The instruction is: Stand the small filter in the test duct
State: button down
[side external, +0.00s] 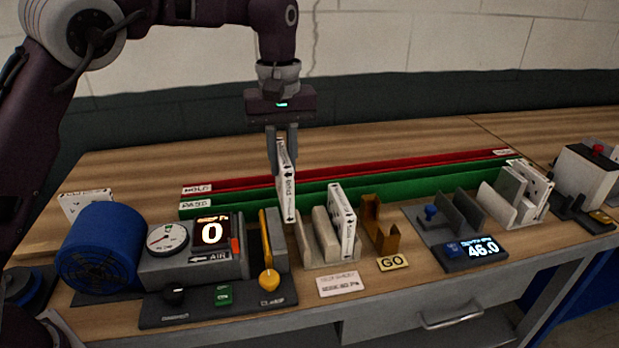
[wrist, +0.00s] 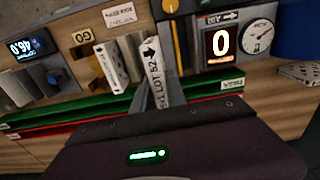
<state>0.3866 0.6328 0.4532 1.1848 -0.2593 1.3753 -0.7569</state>
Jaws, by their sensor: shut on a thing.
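My gripper (side external: 282,165) is shut on a thin white filter (side external: 288,197) with black arrows and print on its edge. The filter hangs upright, just right of the test duct and left of the rack; whether its bottom touches anything is unclear. It also shows in the wrist view (wrist: 151,62), with "LOT 52" readable. The test duct (side external: 190,265) is a grey housing with a round gauge, a display reading 0, an "AIR" arrow label and a yellow clamp lever (side external: 268,279). A blue round fan (side external: 100,250) stands at its left. The duct's slot is partly hidden.
A grey rack (side external: 325,258) holds a beige filter and a white filter (side external: 343,220). A brown holder (side external: 380,225) with a "GO" label stands right of it. Red and green rails (side external: 420,172) run behind. A gauge station (side external: 470,250) reads 46.0; more filters (side external: 520,190) stand farther right.

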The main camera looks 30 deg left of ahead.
jog(key=s+a, duration=0.4)
jog(key=s, duration=0.1)
jog(key=shift+s+a+r, duration=0.2)
jog(key=shift+r, duration=0.05)
jog(key=shift+f, duration=2.4)
jog(key=shift+f, duration=0.25)
jog(key=shift+f, duration=1)
jog(key=shift+f, duration=0.3)
jog(key=shift+f, duration=0.95)
jog(key=shift+f, duration=0.35)
